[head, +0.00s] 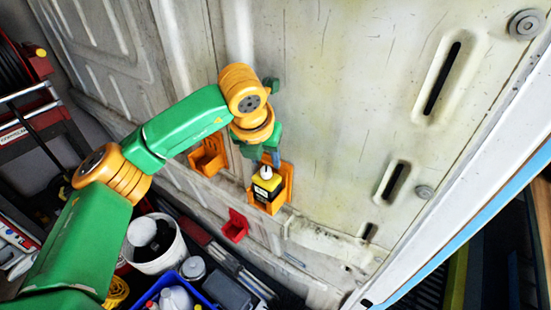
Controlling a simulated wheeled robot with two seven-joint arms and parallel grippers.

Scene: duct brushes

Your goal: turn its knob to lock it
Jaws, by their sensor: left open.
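My left gripper (273,158) is at the end of my green and orange arm, which comes in from the left. It points down and sits just above a yellow and black container (266,188) with a pale top (266,172). The jaws are open, though the fingers are small and partly hidden by the wrist. I cannot tell whether they touch the pale top. The container stands in an orange holder (287,183) on the pale metal wall. I cannot make out a knob clearly. My right gripper is out of view.
An empty-looking orange holder (208,157) and a red holder (235,226) are nearby on the wall. Below are a white bucket (155,244) and a blue crate (178,292) with bottles. The pale wall (350,90) at the upper right is clear of objects.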

